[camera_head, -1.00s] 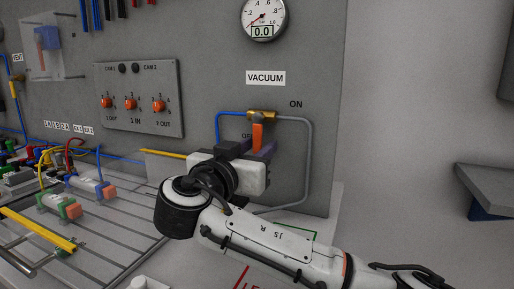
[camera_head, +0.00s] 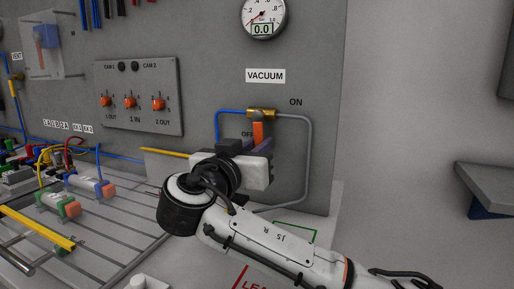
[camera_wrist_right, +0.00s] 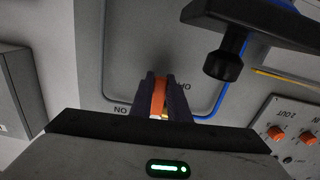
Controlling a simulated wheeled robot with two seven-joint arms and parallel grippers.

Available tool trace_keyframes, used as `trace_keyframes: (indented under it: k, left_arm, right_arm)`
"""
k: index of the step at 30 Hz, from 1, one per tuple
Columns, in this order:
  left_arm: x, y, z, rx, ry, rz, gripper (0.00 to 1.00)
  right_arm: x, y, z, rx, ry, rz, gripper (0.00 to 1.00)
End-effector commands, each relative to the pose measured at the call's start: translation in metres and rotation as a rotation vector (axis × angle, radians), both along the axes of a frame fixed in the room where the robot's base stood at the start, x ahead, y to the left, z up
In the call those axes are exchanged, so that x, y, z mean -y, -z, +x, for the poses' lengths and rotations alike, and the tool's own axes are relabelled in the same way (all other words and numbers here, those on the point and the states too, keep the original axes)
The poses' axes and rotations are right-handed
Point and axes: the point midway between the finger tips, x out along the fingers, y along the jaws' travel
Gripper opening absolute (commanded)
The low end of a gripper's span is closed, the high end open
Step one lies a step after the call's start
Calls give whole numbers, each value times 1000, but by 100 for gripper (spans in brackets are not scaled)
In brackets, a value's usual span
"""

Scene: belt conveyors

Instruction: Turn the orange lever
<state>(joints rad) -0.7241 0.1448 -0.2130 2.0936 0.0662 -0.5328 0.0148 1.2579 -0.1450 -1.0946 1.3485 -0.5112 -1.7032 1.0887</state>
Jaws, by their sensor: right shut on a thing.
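The orange lever (camera_head: 258,132) hangs down from a brass valve (camera_head: 262,113) on the grey panel, below the VACUUM label and between the OFF and ON marks. My right gripper (camera_head: 258,146) is at the lever's lower part, its dark fingers shut on it. In the right wrist view the orange lever (camera_wrist_right: 158,97) stands between the two fingers (camera_wrist_right: 158,92), with a finger against each side. The lever's lower end is hidden by the gripper in the head view. My left gripper is not in view.
A gauge (camera_head: 262,17) reading 0.0 is above the VACUUM label (camera_head: 265,76). Blue and grey hoses run from the valve. A switch box (camera_head: 139,97) with orange knobs is to the left. A slotted bench (camera_head: 110,235) with coloured parts lies below.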

Motion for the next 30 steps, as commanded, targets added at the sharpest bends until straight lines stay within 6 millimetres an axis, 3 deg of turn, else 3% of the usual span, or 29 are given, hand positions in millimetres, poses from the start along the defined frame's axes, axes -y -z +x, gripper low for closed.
trace_keyframes:
  k: [18, 30]
  left_arm:
    - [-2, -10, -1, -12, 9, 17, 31]
    - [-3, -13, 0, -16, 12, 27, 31]
  right_arm:
    - [23, -8, -10, -166, -1, -389, 0]
    - [29, -10, -12, -213, 1, -504, 0]
